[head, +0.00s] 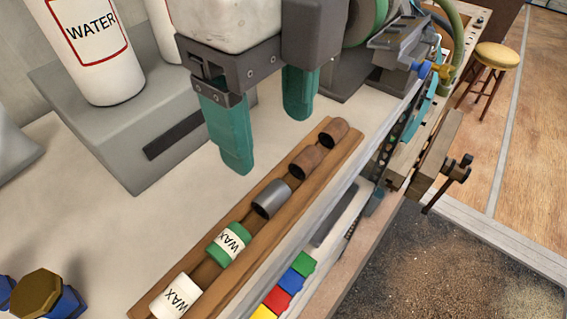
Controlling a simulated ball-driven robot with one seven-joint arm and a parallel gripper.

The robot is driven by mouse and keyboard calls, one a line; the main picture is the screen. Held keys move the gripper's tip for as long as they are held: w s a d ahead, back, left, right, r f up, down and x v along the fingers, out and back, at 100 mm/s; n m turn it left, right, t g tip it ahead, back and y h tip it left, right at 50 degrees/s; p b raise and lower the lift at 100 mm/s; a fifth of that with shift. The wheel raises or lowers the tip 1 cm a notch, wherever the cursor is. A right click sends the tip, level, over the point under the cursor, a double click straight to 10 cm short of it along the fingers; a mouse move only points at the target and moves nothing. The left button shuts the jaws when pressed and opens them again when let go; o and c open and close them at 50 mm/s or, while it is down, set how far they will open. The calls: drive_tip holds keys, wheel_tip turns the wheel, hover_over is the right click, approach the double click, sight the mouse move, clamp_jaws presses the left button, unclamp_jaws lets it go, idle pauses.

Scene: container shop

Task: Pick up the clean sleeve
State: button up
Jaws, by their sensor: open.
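A smooth grey sleeve (271,198), the clean-looking one, lies on its side in the middle of a long wooden rack (345,160). Two rusty brown sleeves lie beyond it in the same row, a nearer one (306,162) and a farther one (334,132). My gripper (268,142) has two teal fingers spread wide apart with nothing between them. It hangs above the bench, up and left of the grey sleeve in the picture, and does not appear to touch it.
A green-banded wax roll (229,243) and a white wax roll (178,297) share the rack's near end. A grey block (120,125) bearing a white water bottle (95,50) stands at left. A vise (430,165) is at the bench's right edge.

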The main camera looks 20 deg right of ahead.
sight(268, 190)
wheel_tip(268, 190, down, 4)
drive_tip(key=shift+b, duration=1)
drive_tip(key=shift+a+f+b, duration=0.15)
drive_tip(key=shift+f+b, duration=0.55)
drive_tip(key=shift+f, duration=0.65)
drive_tip(key=shift+a+f+b, duration=0.15)
drive_tip(key=shift+f+b, duration=0.55)
drive_tip(key=shift+f, duration=0.6)
drive_tip(key=c, duration=1.2)
